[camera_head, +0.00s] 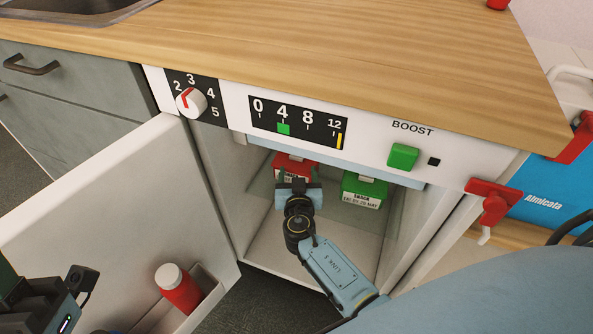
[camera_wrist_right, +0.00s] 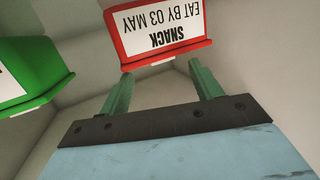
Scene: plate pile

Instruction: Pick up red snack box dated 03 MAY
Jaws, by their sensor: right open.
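The red snack box (camera_head: 294,167) stands on the glass shelf inside the open fridge, partly hidden behind my right gripper. In the right wrist view the red snack box (camera_wrist_right: 161,58) shows a white label reading "SNACK EAT BY 03 MAY", upside down. My right gripper (camera_head: 297,178) reaches into the fridge in front of the box. In the right wrist view the green fingers of my right gripper (camera_wrist_right: 158,80) are apart, pointing at the box's label side, one toward each side. I cannot tell whether they touch it. My left gripper (camera_head: 45,300) is at the lower left, its fingers not clear.
A green snack box (camera_head: 364,191) dated 25 MAY stands on the shelf to the right; it also shows in the right wrist view (camera_wrist_right: 35,65). The fridge door (camera_head: 120,225) is open at left, with a red bottle (camera_head: 177,289) in its bin. The control panel overhangs the opening.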

